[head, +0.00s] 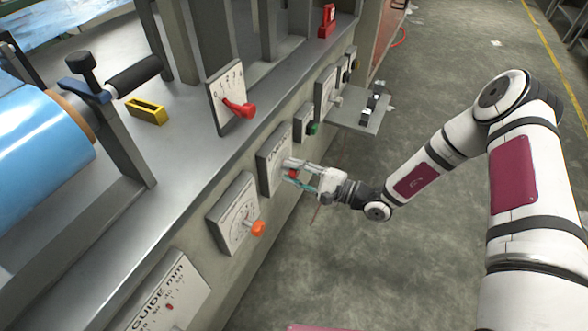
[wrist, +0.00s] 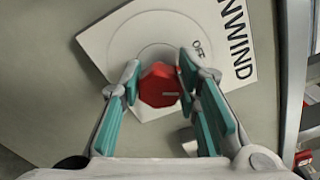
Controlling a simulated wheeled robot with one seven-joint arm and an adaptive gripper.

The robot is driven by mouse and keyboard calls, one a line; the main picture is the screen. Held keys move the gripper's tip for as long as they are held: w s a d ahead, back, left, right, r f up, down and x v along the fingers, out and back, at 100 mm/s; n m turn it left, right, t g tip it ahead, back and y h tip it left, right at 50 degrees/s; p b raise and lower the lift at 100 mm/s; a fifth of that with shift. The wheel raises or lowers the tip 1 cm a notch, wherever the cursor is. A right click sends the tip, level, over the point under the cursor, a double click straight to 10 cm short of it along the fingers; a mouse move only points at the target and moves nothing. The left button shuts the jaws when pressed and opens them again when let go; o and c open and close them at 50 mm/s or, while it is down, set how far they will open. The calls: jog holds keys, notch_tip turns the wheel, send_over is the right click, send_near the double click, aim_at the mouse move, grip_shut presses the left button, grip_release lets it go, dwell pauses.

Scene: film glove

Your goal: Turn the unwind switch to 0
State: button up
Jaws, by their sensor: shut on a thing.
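The unwind switch is a red knob (wrist: 158,85) on a white plate (wrist: 112,38) lettered UNWIND and OFF in the wrist view. The plate is on the machine's front face and also shows in the head view (head: 270,152). My gripper (head: 293,174) is at the plate, with its teal-padded fingers on either side of the knob. It is shut on the red knob. A pale mark shows on the knob's face. The 0 mark is not readable, and part of the dial is hidden by the fingers and knob.
A dial with an orange knob (head: 258,229) is just left of the switch, and a green button (head: 314,128) is to its right. A red lever (head: 240,108) stands above on a numbered plate. A small shelf (head: 360,117) juts out at right. The floor beside the machine is clear.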

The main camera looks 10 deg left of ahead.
jog(key=n+p, duration=0.1)
jog(key=n, duration=0.4)
jog(key=shift+f, duration=0.15)
jog(key=shift+p, duration=0.3)
dwell(0.3)
jog(key=o, duration=1.2)
jog(key=v, duration=1.2)
